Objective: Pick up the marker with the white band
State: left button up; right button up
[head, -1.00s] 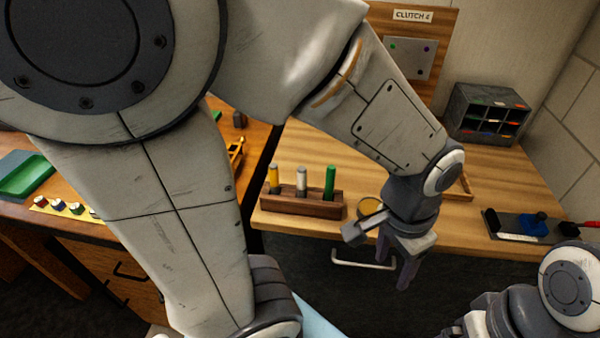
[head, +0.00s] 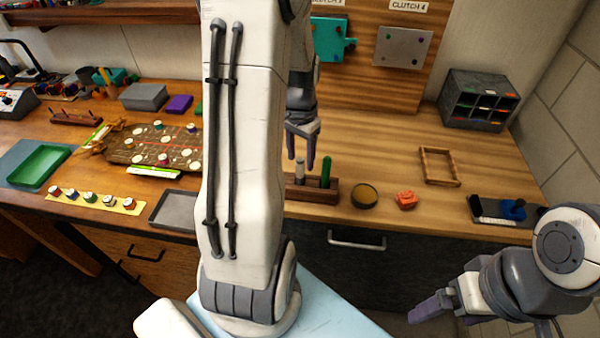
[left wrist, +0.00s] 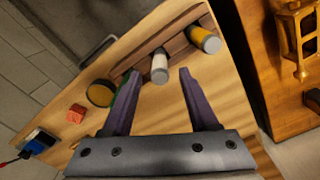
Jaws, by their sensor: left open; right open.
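A dark wooden rack (head: 320,196) holds upright markers near the bench's front edge. The pale grey-white marker (head: 300,172) stands in the middle; it also shows in the left wrist view (left wrist: 160,66). A green marker (head: 326,170) stands right of it. A yellow marker (left wrist: 206,40) with a pale end shows in the left wrist view and is hidden by my arm in the head view. My left gripper (head: 301,152) is open and empty, fingers pointing down above the pale marker, which appears between the fingertips in the wrist view. My right gripper (head: 432,308) is open and empty at lower right.
A round dark tin (head: 364,195) and an orange block (head: 405,200) sit right of the rack. Further right are a wooden frame (head: 438,167) and a dark tray (head: 495,210) with a blue item. A cubby box (head: 480,100) stands behind. Bare bench lies behind the tin.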

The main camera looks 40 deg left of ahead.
aim_at(300, 172)
pick_arm(q)
jog(key=shift+s+f+p, duration=0.1)
jog(key=shift+f+p, duration=0.6)
jog(key=shift+f, duration=2.3)
grip_shut()
